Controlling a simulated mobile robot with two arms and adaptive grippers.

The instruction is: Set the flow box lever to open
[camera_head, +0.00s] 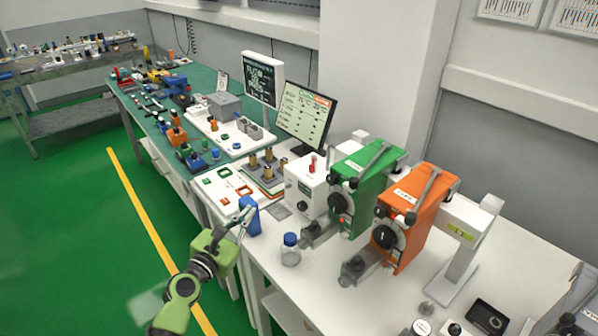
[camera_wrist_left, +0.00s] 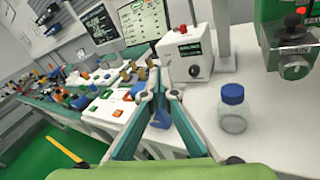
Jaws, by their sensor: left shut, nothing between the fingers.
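The flow box appears to be the white box (camera_head: 308,190) with a black dial on its front, left of the green vaporizer. A small red lever (camera_head: 313,163) stands up on its top. The white box (camera_wrist_left: 188,66) also shows ahead and slightly right in the left wrist view, with a red-orange spot (camera_wrist_left: 183,30) at its top. My left gripper (camera_head: 244,212) is shut and empty over the bench's front edge, in front of the box and apart from it. Its fingertips (camera_wrist_left: 158,86) meet in the wrist view. My right gripper is not in view.
A blue block (camera_head: 250,217) stands close behind my left fingers. A blue-capped bottle (camera_head: 290,250) is at the bench edge to the right. Green (camera_head: 360,185) and orange (camera_head: 408,215) vaporizers stand right of the box. A monitor (camera_head: 306,112) stands behind.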

